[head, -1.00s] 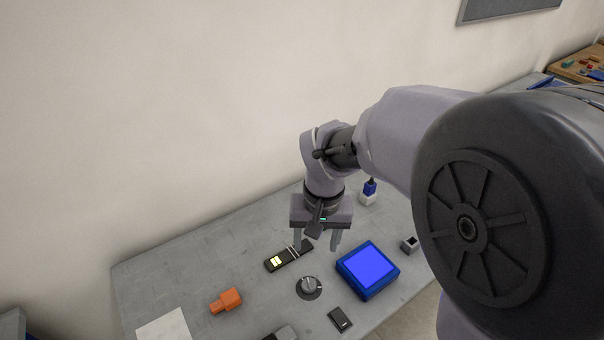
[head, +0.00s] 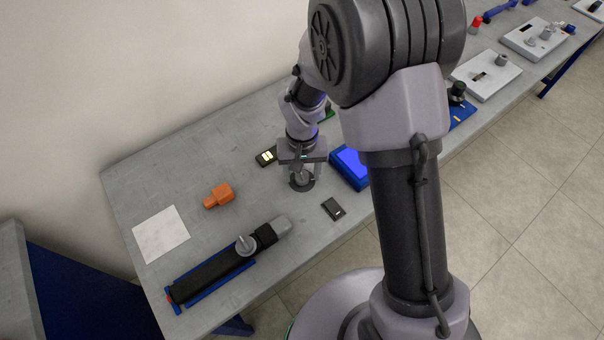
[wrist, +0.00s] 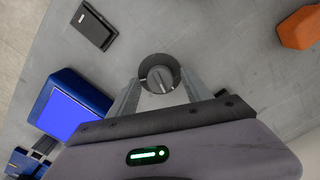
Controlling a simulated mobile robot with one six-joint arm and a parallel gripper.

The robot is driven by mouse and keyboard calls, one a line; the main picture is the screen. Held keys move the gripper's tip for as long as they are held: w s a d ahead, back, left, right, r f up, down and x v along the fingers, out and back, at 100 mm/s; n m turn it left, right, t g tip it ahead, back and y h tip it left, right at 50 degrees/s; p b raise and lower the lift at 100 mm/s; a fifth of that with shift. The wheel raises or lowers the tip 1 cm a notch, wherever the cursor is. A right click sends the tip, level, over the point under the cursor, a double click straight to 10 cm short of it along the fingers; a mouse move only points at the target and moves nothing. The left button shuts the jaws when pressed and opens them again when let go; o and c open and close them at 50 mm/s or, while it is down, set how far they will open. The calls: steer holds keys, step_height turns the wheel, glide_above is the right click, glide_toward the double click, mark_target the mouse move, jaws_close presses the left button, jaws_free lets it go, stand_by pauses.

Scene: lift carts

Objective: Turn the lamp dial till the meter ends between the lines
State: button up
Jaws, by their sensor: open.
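The dial is a grey round knob with a ridge across its top, on a dark round base (head: 302,184). In the wrist view the knob (wrist: 160,79) shows between the two fingers. My gripper (head: 301,173) is open and points down over the dial, a finger on either side; I cannot tell whether they touch it.
A small black switch plate (head: 333,209) lies in front of the dial. An orange block (head: 218,196) and a white sheet (head: 160,234) lie left. A black slider-like device (head: 215,272) lies at the front.

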steer(key=shift+c, duration=0.3)
jaws_close()
steer(key=shift+m, duration=0.3)
steer(key=m+b, duration=0.1)
steer(key=m, duration=0.2)
steer(key=shift+f, duration=0.1)
steer(key=shift+m+b, duration=0.95)
steer(key=shift+m, duration=1.15)
steer(key=shift+o, duration=0.3)
jaws_free()
